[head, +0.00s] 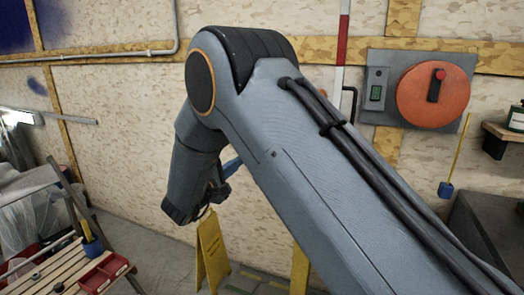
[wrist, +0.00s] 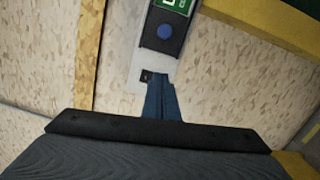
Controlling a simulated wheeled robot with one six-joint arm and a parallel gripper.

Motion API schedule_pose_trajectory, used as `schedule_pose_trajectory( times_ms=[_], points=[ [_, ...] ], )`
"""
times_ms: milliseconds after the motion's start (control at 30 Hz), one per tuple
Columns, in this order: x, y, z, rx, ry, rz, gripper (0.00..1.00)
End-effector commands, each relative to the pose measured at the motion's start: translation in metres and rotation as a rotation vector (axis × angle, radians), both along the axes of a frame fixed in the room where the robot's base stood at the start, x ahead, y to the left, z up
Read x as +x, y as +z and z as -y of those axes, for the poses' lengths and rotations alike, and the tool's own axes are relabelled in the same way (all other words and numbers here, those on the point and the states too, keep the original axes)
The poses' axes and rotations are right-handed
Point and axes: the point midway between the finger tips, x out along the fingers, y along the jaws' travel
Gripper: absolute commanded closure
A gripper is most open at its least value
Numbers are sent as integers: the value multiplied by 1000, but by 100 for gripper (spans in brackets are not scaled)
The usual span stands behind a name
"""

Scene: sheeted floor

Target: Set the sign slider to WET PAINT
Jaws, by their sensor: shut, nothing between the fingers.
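The sign slider (wrist: 153,62) shows in the wrist view as a pale metal plate with a dark track and a round blue knob (wrist: 165,31). A green label with white lettering sits above the knob, cut off by the top edge and not readable as words. My gripper (wrist: 161,76) is shut and empty, with its blue fingers over the lower end of the plate, below the knob and apart from it in the picture. I cannot tell whether the fingertips touch the plate. In the head view, my gripper (head: 232,163) is partly hidden by my arm, and the slider is hidden.
A yellow folding floor sign (head: 210,252) stands below my gripper. A slatted bench (head: 45,275) with a red tray (head: 104,272) is at lower left. A grey panel with an orange disc (head: 433,95) hangs on the wall at right. Wooden battens (wrist: 88,55) cross the wall.

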Motion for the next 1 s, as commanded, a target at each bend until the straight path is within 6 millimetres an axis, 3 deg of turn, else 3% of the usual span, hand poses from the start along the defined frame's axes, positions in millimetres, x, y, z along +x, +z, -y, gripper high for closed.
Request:
schedule_pose_trajectory(
  times_ms=[333,867,1000],
  points=[
    [8,0,4,2,1,-2,100],
    [91,5,43,4,0,-1,100],
    [88,9,61,2,1,-2,100]
  ],
)
